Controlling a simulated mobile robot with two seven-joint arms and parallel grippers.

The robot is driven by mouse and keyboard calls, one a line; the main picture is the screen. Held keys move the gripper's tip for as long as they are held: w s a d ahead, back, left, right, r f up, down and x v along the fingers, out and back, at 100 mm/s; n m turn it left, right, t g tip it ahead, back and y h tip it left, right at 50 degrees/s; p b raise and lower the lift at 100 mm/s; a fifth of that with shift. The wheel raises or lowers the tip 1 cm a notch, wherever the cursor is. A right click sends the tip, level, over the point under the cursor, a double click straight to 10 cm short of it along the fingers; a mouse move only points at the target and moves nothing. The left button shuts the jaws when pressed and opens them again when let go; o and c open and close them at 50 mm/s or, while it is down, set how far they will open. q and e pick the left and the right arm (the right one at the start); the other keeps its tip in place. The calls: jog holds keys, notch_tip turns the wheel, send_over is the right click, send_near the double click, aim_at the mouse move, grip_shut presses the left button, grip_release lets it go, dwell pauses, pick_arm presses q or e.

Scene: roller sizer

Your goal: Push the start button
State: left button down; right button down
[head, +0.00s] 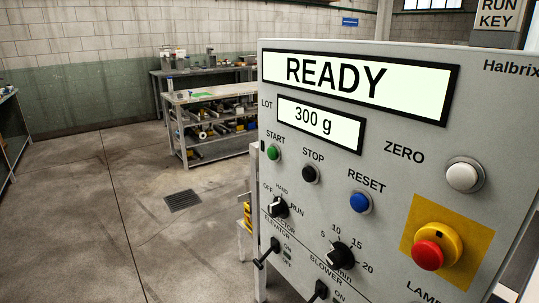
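The green start button (273,153) sits at the left edge of the grey control panel (400,160), under the label START. The display (345,79) above reads READY, and the smaller lot display (318,120) reads 300 g. Neither of my grippers shows in the head view.
Right of start are the black stop (311,173), blue reset (360,202) and white zero (464,175) buttons. A red emergency button (428,254) sits lower right. The selector knob (279,207) points near RUN. Workbenches (208,97) stand behind; the floor (80,215) at left is clear.

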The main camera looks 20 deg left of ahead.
aim_at(272, 154)
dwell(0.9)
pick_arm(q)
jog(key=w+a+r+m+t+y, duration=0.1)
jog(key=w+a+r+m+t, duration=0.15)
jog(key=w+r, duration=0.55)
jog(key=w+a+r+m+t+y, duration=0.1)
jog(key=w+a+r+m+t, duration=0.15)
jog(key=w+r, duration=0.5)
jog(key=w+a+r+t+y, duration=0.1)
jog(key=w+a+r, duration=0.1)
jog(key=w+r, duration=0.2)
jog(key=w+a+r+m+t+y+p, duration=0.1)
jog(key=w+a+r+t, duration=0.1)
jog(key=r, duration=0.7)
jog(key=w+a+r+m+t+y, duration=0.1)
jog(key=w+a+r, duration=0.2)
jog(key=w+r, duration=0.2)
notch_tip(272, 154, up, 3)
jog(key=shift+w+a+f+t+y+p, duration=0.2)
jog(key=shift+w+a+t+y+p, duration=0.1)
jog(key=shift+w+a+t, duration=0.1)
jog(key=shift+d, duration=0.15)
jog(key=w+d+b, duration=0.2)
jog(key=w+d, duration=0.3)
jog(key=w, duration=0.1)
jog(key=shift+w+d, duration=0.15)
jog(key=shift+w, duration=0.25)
